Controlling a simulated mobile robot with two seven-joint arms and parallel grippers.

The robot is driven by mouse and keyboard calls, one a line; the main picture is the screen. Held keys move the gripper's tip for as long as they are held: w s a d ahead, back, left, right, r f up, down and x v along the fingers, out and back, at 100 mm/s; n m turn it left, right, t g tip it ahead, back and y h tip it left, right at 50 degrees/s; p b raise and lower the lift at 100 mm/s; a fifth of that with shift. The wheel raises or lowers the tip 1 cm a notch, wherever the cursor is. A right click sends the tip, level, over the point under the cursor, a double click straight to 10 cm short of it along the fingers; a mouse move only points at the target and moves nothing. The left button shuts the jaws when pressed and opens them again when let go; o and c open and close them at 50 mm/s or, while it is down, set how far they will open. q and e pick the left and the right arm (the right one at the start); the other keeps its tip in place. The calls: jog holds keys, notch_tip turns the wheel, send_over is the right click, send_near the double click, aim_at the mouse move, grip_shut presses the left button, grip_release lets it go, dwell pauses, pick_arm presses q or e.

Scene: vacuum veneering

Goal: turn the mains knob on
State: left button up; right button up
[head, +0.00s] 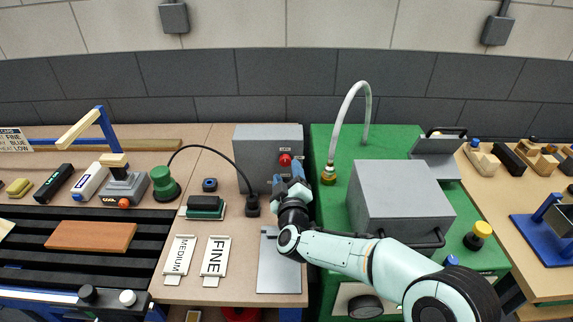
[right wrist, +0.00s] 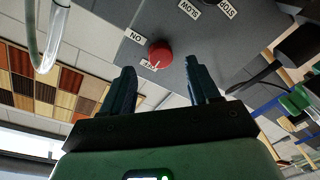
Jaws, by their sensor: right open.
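The red knob (head: 285,160) sits on the front of a grey control box (head: 258,140) at the back of the table. In the right wrist view the knob (right wrist: 160,54) has a white mark on its lower left edge, near an "ON" label (right wrist: 136,37). My right gripper (head: 291,180) is just in front of the box, below the knob in the head view. In the wrist view its two dark fingers (right wrist: 163,80) are apart, with the knob beyond the gap between them and nothing held. My left gripper is not in view.
"SLOW" and "STOP" labels (right wrist: 190,9) are on the same box face. A black cable runs from a black plug (head: 252,206) to a green part (head: 164,183). A grey metal sheet (head: 278,272) lies under my right arm. A green bench (head: 335,215) with a grey box (head: 400,195) stands right.

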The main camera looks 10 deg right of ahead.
aim_at(286, 163)
jog(key=shift+w+d, duration=0.15)
jog(key=shift+w, duration=0.8)
jog(key=shift+w+d, duration=0.1)
jog(key=shift+w, duration=0.85)
jog(key=c, duration=1.1)
jog(key=shift+o, duration=0.3)
